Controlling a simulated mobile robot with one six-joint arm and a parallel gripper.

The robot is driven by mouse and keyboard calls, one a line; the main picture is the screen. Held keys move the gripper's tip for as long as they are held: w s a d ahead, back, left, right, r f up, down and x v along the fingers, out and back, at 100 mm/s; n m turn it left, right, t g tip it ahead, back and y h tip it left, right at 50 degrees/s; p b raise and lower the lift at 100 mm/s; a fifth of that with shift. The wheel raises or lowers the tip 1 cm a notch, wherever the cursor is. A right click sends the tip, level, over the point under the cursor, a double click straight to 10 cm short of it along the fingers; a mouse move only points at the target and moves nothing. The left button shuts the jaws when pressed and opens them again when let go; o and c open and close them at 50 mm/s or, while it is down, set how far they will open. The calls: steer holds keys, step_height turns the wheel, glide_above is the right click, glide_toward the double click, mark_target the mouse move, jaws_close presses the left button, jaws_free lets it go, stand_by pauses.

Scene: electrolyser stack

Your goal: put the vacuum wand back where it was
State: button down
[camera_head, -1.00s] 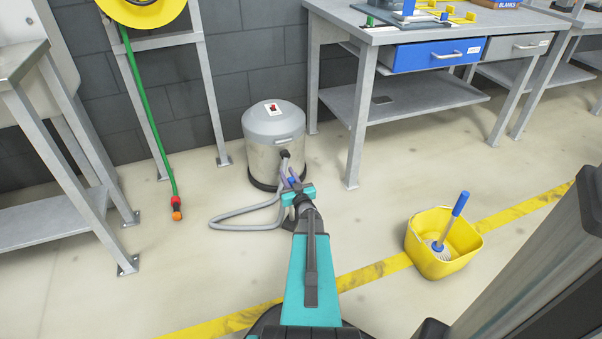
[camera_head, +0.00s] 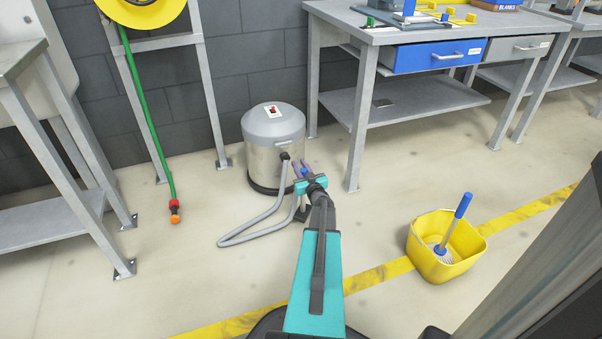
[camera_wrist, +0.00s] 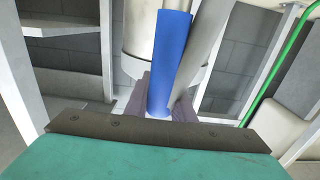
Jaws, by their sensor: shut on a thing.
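The vacuum wand (camera_wrist: 172,50) shows in the wrist view as a blue grip between my fingers, with a grey hose close on its right. My gripper (camera_wrist: 161,108) is shut on this blue grip. In the head view my gripper (camera_head: 303,170) is beside the lower right of the vacuum canister (camera_head: 272,150), and only a little blue of the wand shows there. The canister is a steel drum with a grey lid and red switch, standing on the floor. Its grey hose (camera_head: 255,237) loops over the floor. The wand's far end is hidden.
A steel workbench (camera_head: 440,28) with a blue drawer stands right of the canister. A yellow bucket (camera_head: 432,262) with a blue-handled brush is on the floor at right. A yellow reel (camera_head: 140,12) with a green hose hangs on a stand. A steel table (camera_head: 45,225) is at left.

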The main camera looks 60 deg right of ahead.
steer(key=shift+f+b, duration=1.2)
steer(key=shift+f, duration=0.65)
steer(key=c, duration=1.5)
jaws_free()
steer(key=p+v, duration=0.4)
steer(key=v, duration=0.8)
